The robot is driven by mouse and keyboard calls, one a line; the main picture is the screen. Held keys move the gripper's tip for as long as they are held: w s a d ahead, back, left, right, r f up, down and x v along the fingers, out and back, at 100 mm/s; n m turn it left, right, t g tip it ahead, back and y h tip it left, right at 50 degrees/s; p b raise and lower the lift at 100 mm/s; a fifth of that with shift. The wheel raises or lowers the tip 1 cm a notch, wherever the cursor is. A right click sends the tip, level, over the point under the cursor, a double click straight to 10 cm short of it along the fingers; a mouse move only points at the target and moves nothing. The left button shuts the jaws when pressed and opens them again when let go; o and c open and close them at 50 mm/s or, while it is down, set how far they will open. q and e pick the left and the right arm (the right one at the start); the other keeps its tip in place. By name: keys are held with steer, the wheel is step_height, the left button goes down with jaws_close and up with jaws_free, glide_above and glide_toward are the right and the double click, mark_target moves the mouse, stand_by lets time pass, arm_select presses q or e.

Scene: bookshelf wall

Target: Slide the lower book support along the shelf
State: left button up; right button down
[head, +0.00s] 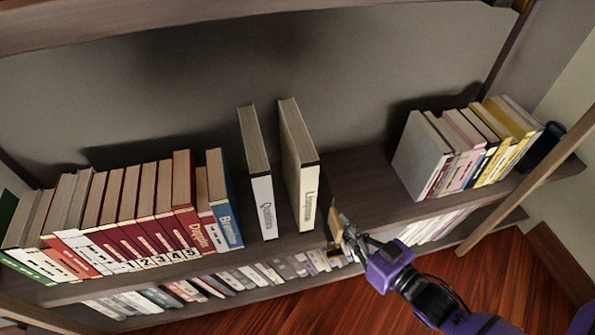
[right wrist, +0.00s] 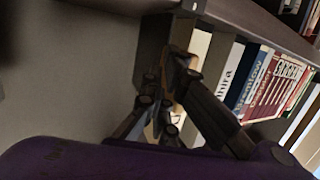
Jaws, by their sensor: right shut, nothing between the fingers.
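In the head view, a small tan upright piece (head: 333,217), which may be the lower book support, shows at the front edge of the middle shelf, right at my right gripper (head: 345,234). My right gripper is shut with nothing held between its fingers. I cannot tell whether it touches the piece. Its fingers are also in the right wrist view (right wrist: 178,85), pointing toward a dark upright panel (right wrist: 150,55) and the book spines. The parts behind the fingers are hidden. My left gripper is in neither view.
The middle shelf (head: 365,195) carries a long book row (head: 130,215) at left, two standing books (head: 258,175) (head: 298,160) in the middle, and a group (head: 470,145) at right. A bare stretch lies between the two and the right group. Lower shelf books (head: 230,280) show below.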

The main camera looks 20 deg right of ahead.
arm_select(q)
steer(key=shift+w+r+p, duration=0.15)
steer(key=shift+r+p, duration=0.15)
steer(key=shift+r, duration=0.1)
arm_select(e)
steer(key=shift+a, duration=1.05)
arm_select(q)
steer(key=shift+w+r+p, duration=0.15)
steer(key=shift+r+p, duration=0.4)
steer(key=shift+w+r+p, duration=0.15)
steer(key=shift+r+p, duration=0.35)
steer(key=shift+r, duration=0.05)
arm_select(e)
steer(key=a, duration=0.7)
steer(key=shift+a, duration=0.2)
steer(key=shift+a+p, duration=0.6)
steer(key=shift+a, duration=2.4)
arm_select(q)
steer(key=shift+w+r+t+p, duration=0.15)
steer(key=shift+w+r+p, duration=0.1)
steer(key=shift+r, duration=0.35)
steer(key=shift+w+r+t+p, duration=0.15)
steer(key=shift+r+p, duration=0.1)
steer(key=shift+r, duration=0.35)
arm_select(e)
steer(key=d, duration=0.4)
steer(key=shift+d, duration=0.2)
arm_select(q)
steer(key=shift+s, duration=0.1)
